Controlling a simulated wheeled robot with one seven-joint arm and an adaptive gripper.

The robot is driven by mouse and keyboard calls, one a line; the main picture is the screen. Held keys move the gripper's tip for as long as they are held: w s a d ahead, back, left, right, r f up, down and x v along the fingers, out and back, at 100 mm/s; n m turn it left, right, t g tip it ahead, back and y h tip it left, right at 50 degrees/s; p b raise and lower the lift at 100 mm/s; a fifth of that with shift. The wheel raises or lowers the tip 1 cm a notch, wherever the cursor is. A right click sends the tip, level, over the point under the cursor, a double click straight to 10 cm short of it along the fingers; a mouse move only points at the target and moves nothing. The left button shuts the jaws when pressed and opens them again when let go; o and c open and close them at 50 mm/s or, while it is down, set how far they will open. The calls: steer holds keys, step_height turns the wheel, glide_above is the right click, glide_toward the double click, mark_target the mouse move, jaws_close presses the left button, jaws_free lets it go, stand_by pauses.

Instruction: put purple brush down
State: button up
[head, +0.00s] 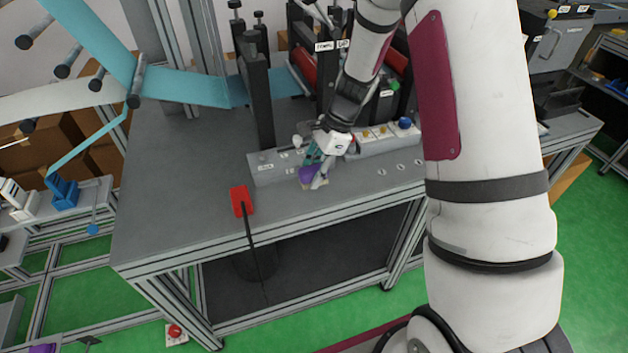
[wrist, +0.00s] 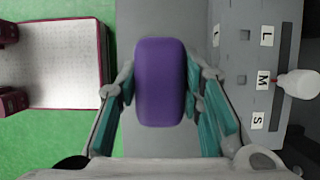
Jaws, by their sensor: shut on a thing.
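The purple brush (wrist: 159,82) is between the fingers of my gripper (wrist: 160,95) in the wrist view, its long side running along the fingers. My gripper is shut on it, with a teal-padded finger at each side. In the head view the purple brush (head: 308,174) shows below my gripper (head: 318,168), near the front part of the grey table (head: 200,222). I cannot tell whether the brush touches the table top.
A grey panel (wrist: 265,70) with letter labels and a white knob is right of my gripper in the wrist view. Bare table top lies to the left. Rollers with blue film (head: 200,87) rise behind.

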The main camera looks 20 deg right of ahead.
steer(key=shift+f, duration=1.6)
steer(key=shift+f, duration=0.1)
steer(key=o, duration=1)
